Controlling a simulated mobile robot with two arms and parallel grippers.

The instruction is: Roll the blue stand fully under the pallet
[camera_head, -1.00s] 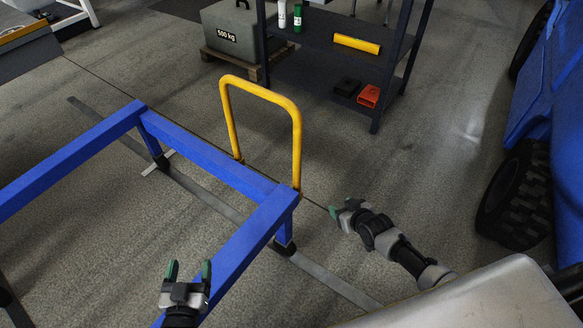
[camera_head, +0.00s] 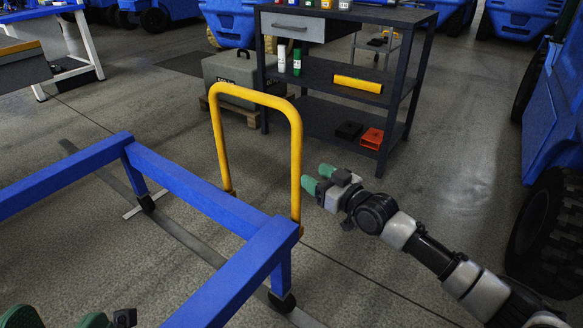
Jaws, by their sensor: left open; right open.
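The blue stand (camera_head: 190,189) is a low frame of blue beams on short legs, on the floor at left and centre. A yellow hoop handle (camera_head: 296,150) rises upright from its far side. My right gripper (camera_head: 316,179) is open, with green fingertips just right of the handle's right post; I cannot tell whether they touch it. My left gripper (camera_head: 58,319) is open at the bottom left edge, partly cut off, near the stand's near beam. A small wooden pallet (camera_head: 253,122) lies on the floor behind the handle, under a grey weight block (camera_head: 226,76).
A dark shelf unit (camera_head: 345,90) stands beyond the handle, with a yellow bar, bottles and an orange item. A blue vehicle with a black wheel (camera_head: 548,232) stands at right. A workbench (camera_head: 55,40) is at far left. Floor (camera_head: 440,185) between shelf and vehicle is clear.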

